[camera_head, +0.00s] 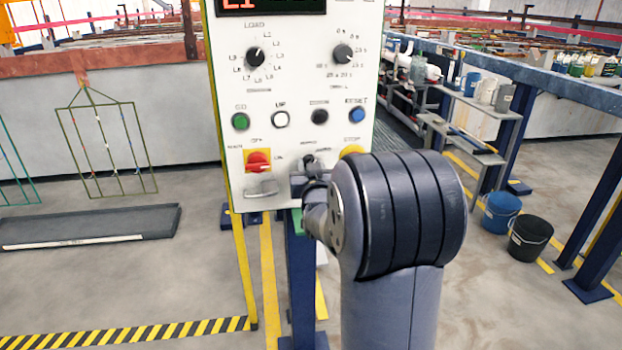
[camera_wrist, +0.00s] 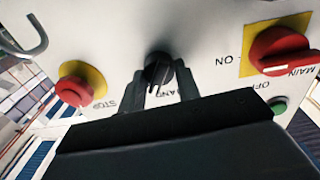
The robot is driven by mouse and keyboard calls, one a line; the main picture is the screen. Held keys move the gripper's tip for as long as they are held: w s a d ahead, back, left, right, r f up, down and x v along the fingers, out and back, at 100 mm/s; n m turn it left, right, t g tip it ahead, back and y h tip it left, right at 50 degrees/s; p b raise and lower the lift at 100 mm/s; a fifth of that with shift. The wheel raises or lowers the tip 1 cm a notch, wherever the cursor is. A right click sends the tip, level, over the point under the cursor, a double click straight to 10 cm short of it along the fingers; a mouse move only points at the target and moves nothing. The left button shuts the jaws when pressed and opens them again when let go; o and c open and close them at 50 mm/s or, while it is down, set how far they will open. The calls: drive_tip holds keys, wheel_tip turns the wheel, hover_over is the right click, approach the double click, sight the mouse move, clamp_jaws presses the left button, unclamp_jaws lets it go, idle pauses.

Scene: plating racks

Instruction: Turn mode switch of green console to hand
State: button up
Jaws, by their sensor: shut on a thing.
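The console (camera_head: 300,85) is a white panel with a green-yellow edge and a red display on top, in the middle of the head view. Its black mode switch (camera_wrist: 157,68) shows in the wrist view, where the panel appears upside down. A label reading HAND is partly visible beside it. My gripper (camera_wrist: 158,86) has its two fingers on either side of the switch knob and is shut on it. In the head view my gripper (camera_head: 306,181) is at the lower panel, and my wrist hides part of it. The knob's exact pointer direction is hard to tell.
A red main switch (camera_head: 258,162) on a yellow plate is left of the mode switch. A red stop button (camera_wrist: 75,91) on yellow is on its other side. A hook (camera_head: 262,188) sits below the main switch. Buckets (camera_head: 500,212) stand on the floor at right.

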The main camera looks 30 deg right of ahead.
drive_tip(key=shift+f+n+b, duration=0.1)
drive_tip(key=shift+n+b, duration=2.45)
drive_tip(key=shift+n, duration=0.75)
drive_tip(key=o, duration=1)
drive_tip(key=shift+c, duration=0.2)
drive_tip(key=v, duration=1)
drive_tip(key=shift+s, duration=0.45)
drive_tip(key=shift+w, duration=0.15)
